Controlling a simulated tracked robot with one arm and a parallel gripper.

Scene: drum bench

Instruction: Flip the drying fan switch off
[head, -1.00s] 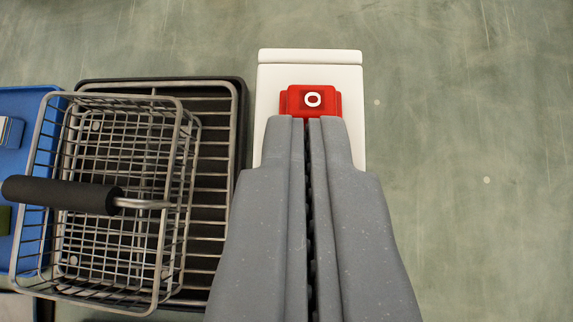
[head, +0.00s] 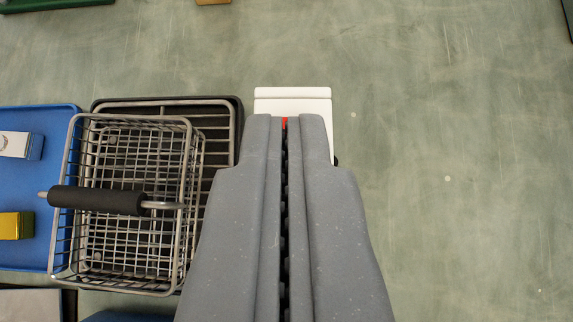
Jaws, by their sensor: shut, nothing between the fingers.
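The white switch box (head: 293,97) sits on the green bench, its far end showing beyond my fingertips. A sliver of the red switch (head: 285,121) shows in the gap at the fingertips; the rest of it is hidden, so its position cannot be told. My gripper (head: 285,118) is shut and empty, with its tips over the box. I cannot tell whether the tips touch the switch.
A wire basket (head: 135,255) with a black handle (head: 95,200) stands on a black rack (head: 222,99) to the left. A blue tray (head: 40,170) with a yellow block (head: 15,226) and a silver block (head: 18,145) lies farther left. The bench (head: 450,230) is clear on the right.

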